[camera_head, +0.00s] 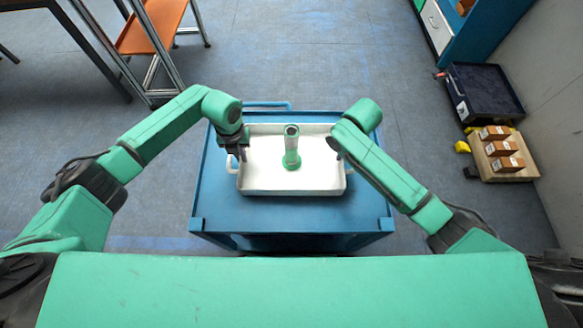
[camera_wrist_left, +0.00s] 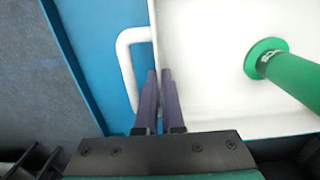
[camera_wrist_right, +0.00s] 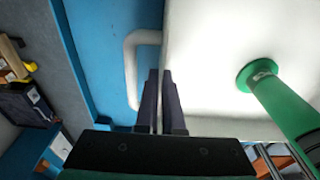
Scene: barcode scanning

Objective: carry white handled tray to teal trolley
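The white handled tray (camera_head: 262,183) is over the top of the blue-teal trolley (camera_head: 215,212), level and roughly centred; I cannot tell if it touches the top. A green cylinder (camera_head: 291,147) with a round base stands upright in it. My left gripper (camera_head: 240,152) is at the tray's left side, its fingers (camera_wrist_left: 160,85) close together on the side wall, beside the looped handle (camera_wrist_left: 128,65). My right gripper (camera_head: 338,150) is at the right side, its fingers (camera_wrist_right: 160,85) close together on the wall beside the other handle (camera_wrist_right: 131,70). Parts of both fingertips are hidden.
A blue push bar (camera_head: 267,104) rises at the trolley's far side. A dark crate (camera_head: 483,92) and a pallet with brown boxes (camera_head: 503,155) are on the floor at right. An orange-shelved frame (camera_head: 150,28) stands at the far left. The floor beyond the trolley is clear.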

